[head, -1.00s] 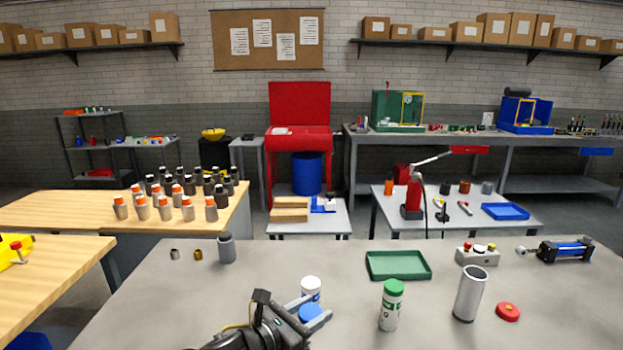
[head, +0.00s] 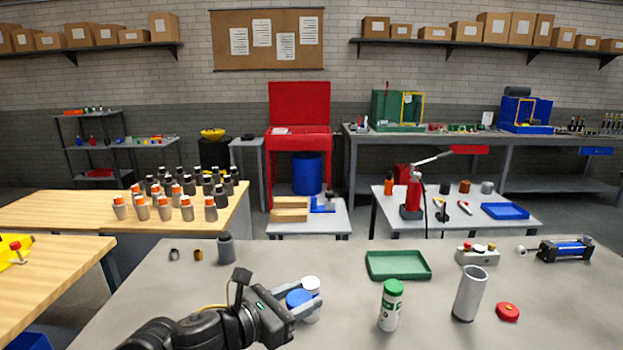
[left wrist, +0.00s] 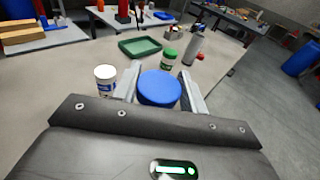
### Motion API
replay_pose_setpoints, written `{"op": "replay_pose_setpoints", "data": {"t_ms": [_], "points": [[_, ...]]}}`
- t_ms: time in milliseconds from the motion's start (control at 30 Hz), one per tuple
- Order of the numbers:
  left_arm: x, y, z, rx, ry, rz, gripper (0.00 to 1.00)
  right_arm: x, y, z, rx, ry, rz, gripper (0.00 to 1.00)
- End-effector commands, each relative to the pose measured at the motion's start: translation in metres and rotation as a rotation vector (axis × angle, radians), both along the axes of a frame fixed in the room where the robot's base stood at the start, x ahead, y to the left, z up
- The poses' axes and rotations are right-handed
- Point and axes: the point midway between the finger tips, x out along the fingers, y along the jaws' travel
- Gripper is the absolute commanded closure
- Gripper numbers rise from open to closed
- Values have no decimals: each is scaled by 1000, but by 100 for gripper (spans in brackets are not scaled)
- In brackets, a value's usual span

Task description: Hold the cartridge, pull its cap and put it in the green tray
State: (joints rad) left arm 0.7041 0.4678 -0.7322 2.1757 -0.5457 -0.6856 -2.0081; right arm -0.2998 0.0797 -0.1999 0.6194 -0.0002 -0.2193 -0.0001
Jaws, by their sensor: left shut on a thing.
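My left gripper (head: 309,298) is shut on a blue-topped round piece (head: 299,298). In the left wrist view the blue top (left wrist: 160,88) sits between the two fingers; anything under it is hidden. A white-capped white container (head: 310,284) stands just beyond the gripper, partly hidden by it; the left wrist view shows it left of the fingers (left wrist: 105,80). A white container with a green cap (head: 390,305) stands upright to the right. The green tray (head: 398,277) is behind it and looks empty. I cannot tell which container is the cartridge. My right gripper is out of view.
An open grey metal tube (head: 469,294) and a red button-like disc (head: 508,312) stand at right. A button box (head: 477,256) and a blue-black cylinder device (head: 563,250) are behind. A grey bottle (head: 226,248) stands at back left.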

Motion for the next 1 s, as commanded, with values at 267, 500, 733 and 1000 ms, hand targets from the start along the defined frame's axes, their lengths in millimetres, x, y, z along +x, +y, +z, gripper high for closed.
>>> {"op": "replay_pose_setpoints", "data": {"t_ms": [267,500,733,1000], "points": [[-34,105,-10,2,12,145,85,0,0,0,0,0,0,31],[-62,168,-46,0,13,275,85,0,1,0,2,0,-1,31],[-81,199,-78,-2,11,347,85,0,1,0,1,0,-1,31],[-91,200,-95,0,3,349,85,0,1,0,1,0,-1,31]]}}
